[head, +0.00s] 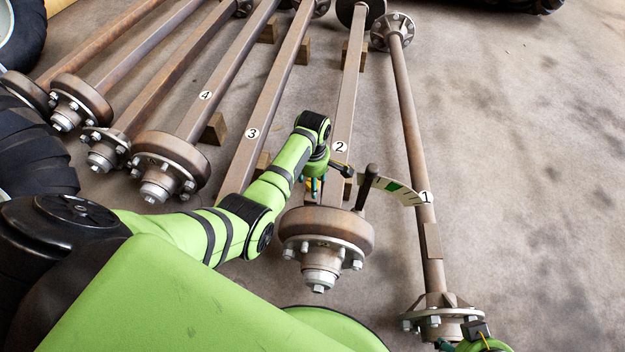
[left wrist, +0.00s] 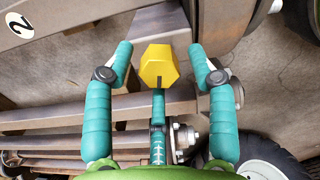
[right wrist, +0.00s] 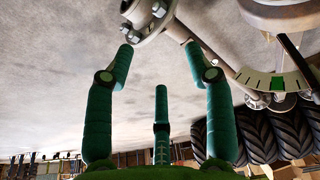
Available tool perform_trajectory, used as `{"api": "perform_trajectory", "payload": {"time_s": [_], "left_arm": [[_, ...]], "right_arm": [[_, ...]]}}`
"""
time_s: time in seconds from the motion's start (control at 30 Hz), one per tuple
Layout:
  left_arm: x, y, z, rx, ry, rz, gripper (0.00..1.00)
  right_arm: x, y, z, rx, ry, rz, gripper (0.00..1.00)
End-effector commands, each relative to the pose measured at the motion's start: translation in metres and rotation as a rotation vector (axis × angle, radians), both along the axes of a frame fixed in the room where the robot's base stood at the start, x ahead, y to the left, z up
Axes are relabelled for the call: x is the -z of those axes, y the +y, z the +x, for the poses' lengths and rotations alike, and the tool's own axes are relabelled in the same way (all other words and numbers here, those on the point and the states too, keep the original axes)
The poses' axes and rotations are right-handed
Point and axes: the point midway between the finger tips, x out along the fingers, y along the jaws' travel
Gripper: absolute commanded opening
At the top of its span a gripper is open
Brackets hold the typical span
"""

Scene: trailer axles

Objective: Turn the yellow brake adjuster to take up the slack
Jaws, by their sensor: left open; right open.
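The yellow brake adjuster (left wrist: 158,66) is a hex head, seen close in the left wrist view. My left gripper (left wrist: 160,52) is open, with one finger on each side of it and gaps to both. In the head view, my left gripper (head: 316,184) is behind the drum of axle 2 (head: 326,232) and mostly hides the adjuster. A black lever (head: 368,186) stands beside a pale curved scale (head: 412,194) with a green zone, left of that zone. The scale also shows in the right wrist view (right wrist: 262,82). My right gripper (right wrist: 158,52) is open and empty near the hub of axle 1 (right wrist: 150,18).
Axle 1 (head: 408,120) lies to the right of axle 2. Axle 3 (head: 275,100), axle 4 (head: 226,75) and other axles lie to the left on wooden blocks. Tyres (head: 30,150) stand at the left edge. The floor at the right is clear.

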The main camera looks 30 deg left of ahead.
Motion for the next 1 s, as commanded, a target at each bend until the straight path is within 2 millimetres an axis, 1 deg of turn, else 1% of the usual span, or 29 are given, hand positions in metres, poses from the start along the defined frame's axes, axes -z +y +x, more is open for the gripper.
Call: {"api": "perform_trajectory", "payload": {"time_s": [0.03, 0.07, 0.1, 0.13, 0.17, 0.5, 0.77, 1.0], "left_arm": [[0.000, 0.000, 0.000, 0.000, 0.000, 0.000, 0.45], [0.000, 0.000, 0.000, 0.000, 0.000, 0.000, 0.33], [0.000, 0.000, 0.000, 0.000, -0.001, 0.001, 0.17], [0.000, 0.000, 0.000, 0.000, -0.001, 0.001, 0.05], [0.000, 0.000, 0.000, 0.000, 0.000, 0.000, 0.00], [-0.001, 0.000, 0.000, 0.022, 0.001, -0.001, 0.00], [-0.003, 0.000, 0.000, 0.147, 0.002, 0.000, 0.00], [-0.003, 0.000, -0.001, 0.355, 0.003, -0.001, 0.00]], "right_arm": [[0.000, 0.000, 0.000, 0.000, 0.000, 0.000, 0.54], [0.000, 0.000, 0.000, 0.000, 0.000, 0.000, 0.54], [0.000, 0.000, 0.000, 0.000, 0.000, 0.000, 0.54], [0.000, 0.000, 0.000, 0.000, 0.000, 0.000, 0.54], [0.000, 0.000, 0.000, 0.000, 0.000, 0.000, 0.54], [-0.001, 0.000, 0.001, -0.001, -0.004, 0.000, 0.54], [0.035, 0.002, 0.009, -0.003, 0.026, 0.000, 0.54], [0.079, 0.003, 0.010, -0.007, 0.054, -0.001, 0.54]]}}
